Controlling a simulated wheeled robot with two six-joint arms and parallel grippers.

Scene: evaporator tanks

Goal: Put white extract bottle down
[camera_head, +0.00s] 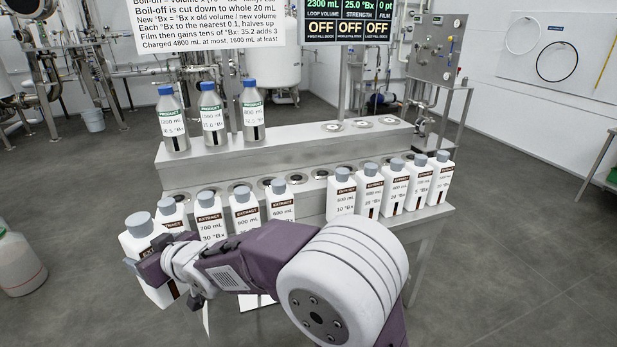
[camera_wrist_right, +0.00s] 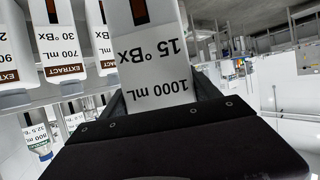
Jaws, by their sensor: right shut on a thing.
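My right gripper (camera_head: 152,262) is shut on a white extract bottle (camera_head: 139,243) with a grey cap, at the left end of the steel bench. In the right wrist view the held bottle (camera_wrist_right: 152,45) reads 1000 mL and 15 °Bx, and the gripper (camera_wrist_right: 160,97) has a finger on each side of it. Other white extract bottles stand along the bench front, including a 700 mL one (camera_head: 210,228) and a 600 mL one (camera_head: 281,208). My left gripper is not in view.
Three product bottles with blue caps, one of them here (camera_head: 212,125), stand on the raised steel shelf (camera_head: 290,147). Empty round places (camera_head: 361,123) lie on its right. Several extract bottles (camera_head: 395,193) fill the front row's right side. A gap separates the two front groups.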

